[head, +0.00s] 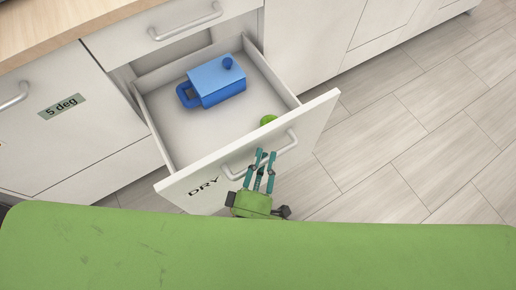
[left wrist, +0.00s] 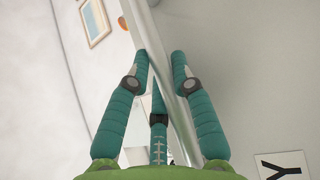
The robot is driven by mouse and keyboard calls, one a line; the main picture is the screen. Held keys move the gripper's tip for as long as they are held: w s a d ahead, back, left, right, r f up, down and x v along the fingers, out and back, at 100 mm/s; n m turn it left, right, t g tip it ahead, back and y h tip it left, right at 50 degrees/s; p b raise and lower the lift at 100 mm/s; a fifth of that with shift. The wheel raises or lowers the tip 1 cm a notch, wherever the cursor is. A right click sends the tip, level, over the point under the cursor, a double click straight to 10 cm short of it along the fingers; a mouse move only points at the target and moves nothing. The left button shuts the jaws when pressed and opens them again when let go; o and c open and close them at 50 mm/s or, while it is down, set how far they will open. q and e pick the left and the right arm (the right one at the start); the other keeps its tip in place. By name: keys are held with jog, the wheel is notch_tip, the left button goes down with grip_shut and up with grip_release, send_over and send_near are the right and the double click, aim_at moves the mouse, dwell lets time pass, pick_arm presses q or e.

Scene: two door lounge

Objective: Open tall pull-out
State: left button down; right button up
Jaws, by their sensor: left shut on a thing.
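The tall pull-out (head: 215,122) stands drawn out of the cabinet row in the head view, its white front (head: 315,115) tilted across the picture and lettered "DRY". A metal bar handle (head: 285,146) is fixed on that front; it also crosses the left wrist view (left wrist: 182,118) as a long grey bar. My left gripper (head: 266,153) is at the handle, its teal fingers shut on it, one on each side of the bar in the left wrist view (left wrist: 164,62). My right gripper is in neither view.
Inside the pull-out are a blue lidded box with a handle (head: 215,82) and a small green round thing (head: 268,120). A closed drawer (head: 165,30) sits above, and a door labelled "5 deg" (head: 40,135) is at left. Wooden floor (head: 420,130) is clear at right.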

pick_arm(q)
jog(key=shift+s+d, duration=0.1)
jog(key=c, duration=1)
grip_release()
jog(key=shift+c, duration=0.2)
jog(key=v, duration=0.7)
jog(key=shift+s, duration=0.25)
jog(key=shift+f, duration=0.1)
